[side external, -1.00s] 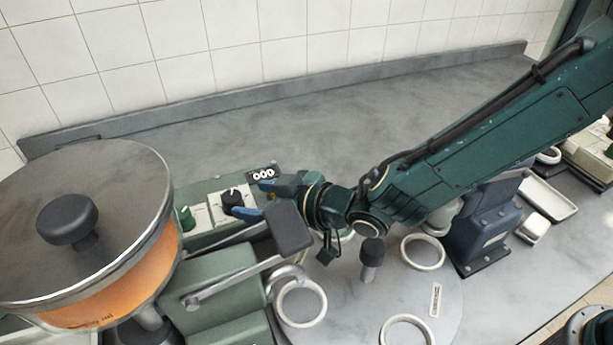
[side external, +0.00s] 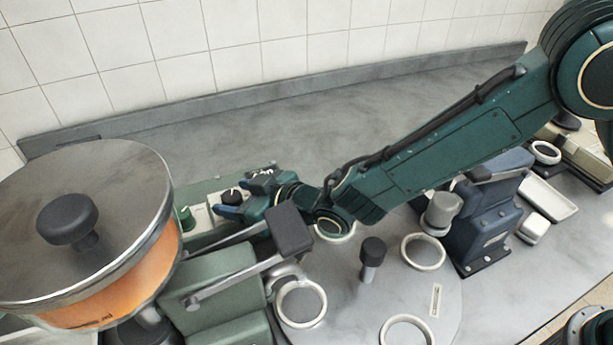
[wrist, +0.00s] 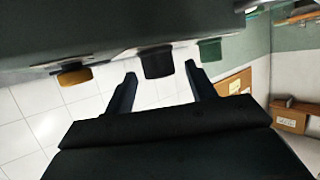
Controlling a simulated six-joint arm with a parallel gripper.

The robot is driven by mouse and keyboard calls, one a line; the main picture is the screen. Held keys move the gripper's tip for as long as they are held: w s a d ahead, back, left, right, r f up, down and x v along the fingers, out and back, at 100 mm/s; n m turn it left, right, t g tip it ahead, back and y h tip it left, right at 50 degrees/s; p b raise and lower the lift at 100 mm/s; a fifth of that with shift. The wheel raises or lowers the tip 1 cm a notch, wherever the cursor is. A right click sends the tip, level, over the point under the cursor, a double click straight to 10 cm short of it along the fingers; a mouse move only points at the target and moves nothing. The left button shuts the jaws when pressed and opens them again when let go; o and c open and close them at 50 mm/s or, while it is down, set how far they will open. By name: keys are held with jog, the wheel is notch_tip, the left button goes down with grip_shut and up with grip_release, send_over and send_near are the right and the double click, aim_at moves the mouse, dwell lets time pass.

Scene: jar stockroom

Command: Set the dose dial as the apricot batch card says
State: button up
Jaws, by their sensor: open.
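The black dose dial (side external: 231,196) with a white mark on top sits on the green machine's pale panel, between the hopper and my gripper. My gripper (side external: 238,197) is open, its two blue fingers reaching to the dial from the right. In the wrist view the dark dial (wrist: 157,63) shows between the fingertips (wrist: 160,68), with a gap on each side. I cannot tell how deep the fingers reach around it. The dial's scale is mostly hidden or too small to read. No legible apricot batch card is in view.
The counter display (side external: 262,173) is partly covered by my gripper. The lidded hopper (side external: 120,185) stands left. A lever with a dark pad (side external: 290,228) lies close below my wrist.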

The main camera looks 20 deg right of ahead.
jog(key=shift+x, duration=1)
jog(key=c, duration=1)
jog(key=shift+d+n+g+y, duration=0.1)
jog(key=shift+n+g+y, duration=0.6)
jog(key=shift+n+y, duration=0.15)
jog(key=shift+w+n, duration=0.1)
jog(key=shift+n, duration=0.15)
jog(key=shift+n+g+y, duration=1.35)
jog(key=shift+n+g, duration=0.45)
jog(key=shift+g, duration=0.1)
jog(key=shift+n+g, duration=0.3)
jog(key=shift+g, duration=0.1)
